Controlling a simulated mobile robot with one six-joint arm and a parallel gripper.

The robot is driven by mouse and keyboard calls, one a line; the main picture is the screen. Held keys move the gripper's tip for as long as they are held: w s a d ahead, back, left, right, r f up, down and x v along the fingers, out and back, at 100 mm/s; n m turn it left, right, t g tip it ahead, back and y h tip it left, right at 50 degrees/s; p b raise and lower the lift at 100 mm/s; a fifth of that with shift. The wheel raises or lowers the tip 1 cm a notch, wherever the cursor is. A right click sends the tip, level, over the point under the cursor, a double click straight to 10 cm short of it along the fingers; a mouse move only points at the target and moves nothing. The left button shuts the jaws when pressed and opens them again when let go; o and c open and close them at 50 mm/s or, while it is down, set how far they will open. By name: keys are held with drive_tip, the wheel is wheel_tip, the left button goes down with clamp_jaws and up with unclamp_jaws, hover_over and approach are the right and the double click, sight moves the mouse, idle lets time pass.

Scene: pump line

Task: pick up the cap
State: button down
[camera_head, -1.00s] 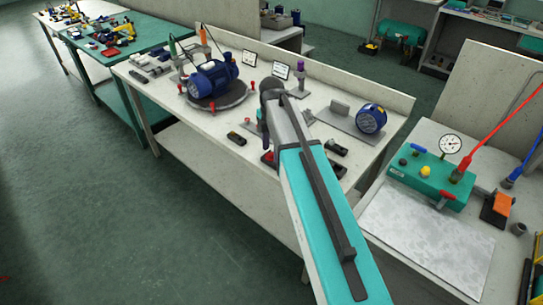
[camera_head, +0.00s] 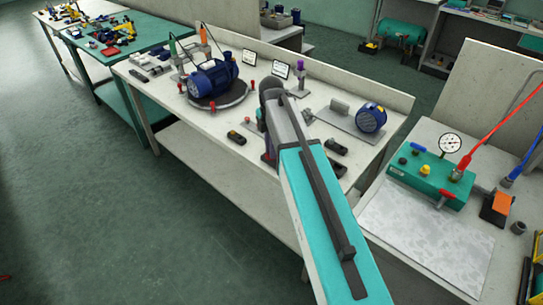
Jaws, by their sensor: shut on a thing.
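My arm reaches over the long white workbench, and its wrist and forearm cover most of what lies below. Only a sliver of my gripper (camera_head: 267,148) shows beside the arm, low over the bench near its front edge. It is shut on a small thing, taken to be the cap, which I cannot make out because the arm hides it.
The white workbench (camera_head: 235,130) holds a blue motor pump (camera_head: 212,78) on a round dark plate, a second blue motor (camera_head: 371,118) on a grey plate, and small black blocks (camera_head: 236,138). A teal gauge box (camera_head: 430,181) stands on the right table.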

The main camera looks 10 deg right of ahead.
drive_tip(key=shift+d, duration=0.15)
idle(0.3)
drive_tip(key=shift+r+b, duration=0.4)
drive_tip(key=shift+r, duration=1)
drive_tip(key=shift+s+r, duration=0.2)
drive_tip(key=shift+r, duration=0.05)
drive_tip(key=s+r+b, duration=0.1)
drive_tip(key=s+b, duration=0.1)
drive_tip(key=s, duration=1.3)
drive_tip(key=shift+s+d+r, duration=0.25)
drive_tip(key=shift+s+d, duration=0.05)
drive_tip(key=shift+d, duration=0.05)
drive_tip(key=shift+w, duration=0.1)
drive_tip(key=w+m, duration=0.2)
drive_tip(key=m, duration=0.5)
drive_tip(key=w+f+m, duration=0.1)
drive_tip(key=w+m, duration=0.2)
drive_tip(key=m, duration=0.4)
drive_tip(key=w+a+m, duration=0.1)
drive_tip(key=w+m, duration=0.1)
drive_tip(key=m, duration=0.5)
drive_tip(key=shift+w+f+m, duration=0.25)
drive_tip(key=shift+m, duration=0.05)
